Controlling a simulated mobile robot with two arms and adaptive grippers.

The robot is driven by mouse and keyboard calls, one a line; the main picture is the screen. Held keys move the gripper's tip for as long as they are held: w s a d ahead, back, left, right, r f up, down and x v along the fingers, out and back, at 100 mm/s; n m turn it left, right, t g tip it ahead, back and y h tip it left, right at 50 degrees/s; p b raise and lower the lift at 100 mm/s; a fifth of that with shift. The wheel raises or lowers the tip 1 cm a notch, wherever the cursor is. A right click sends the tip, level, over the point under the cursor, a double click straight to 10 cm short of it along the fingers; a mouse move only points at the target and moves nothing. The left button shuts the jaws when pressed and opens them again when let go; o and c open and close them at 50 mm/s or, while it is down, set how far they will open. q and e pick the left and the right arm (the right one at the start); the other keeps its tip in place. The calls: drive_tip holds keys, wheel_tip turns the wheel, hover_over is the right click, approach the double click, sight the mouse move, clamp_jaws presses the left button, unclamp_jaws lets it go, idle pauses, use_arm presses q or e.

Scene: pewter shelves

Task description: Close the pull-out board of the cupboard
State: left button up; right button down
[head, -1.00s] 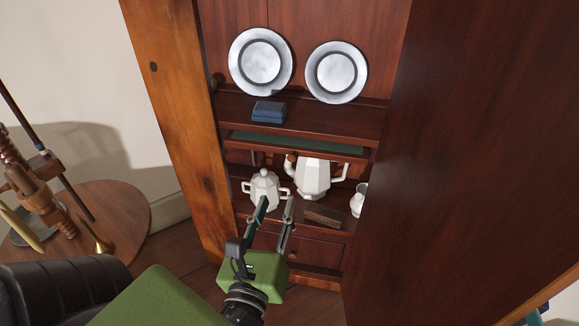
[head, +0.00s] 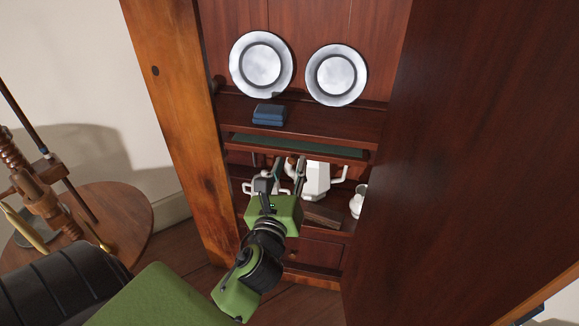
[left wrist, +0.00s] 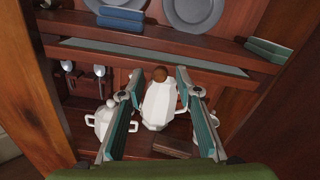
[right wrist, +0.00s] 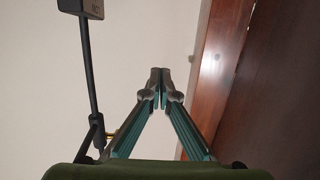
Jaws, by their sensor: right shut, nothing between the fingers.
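The pull-out board (head: 330,150) is a dark reddish-brown slab with a green top, under the cupboard's (head: 182,120) upper shelf. A strip of its green top shows in front of that shelf, so it stands partly out. The board also spans the left wrist view (left wrist: 160,56). My left gripper (head: 287,163) is open and empty, its fingers pointing into the cupboard just below the board's front edge. Whether a fingertip touches the board I cannot tell. My right gripper (right wrist: 160,78) is shut and empty, away from the board, before a pale wall.
A white pot (head: 316,182) and a lidded sugar bowl (left wrist: 103,118) stand below the board. A blue box (head: 269,115) and two plates (head: 262,65) are above. A large dark door panel (head: 470,160) closes off the right side. A round table (head: 120,215) is at left.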

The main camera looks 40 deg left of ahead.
use_arm(q)
drive_tip(key=shift+w, duration=0.1)
clamp_jaws()
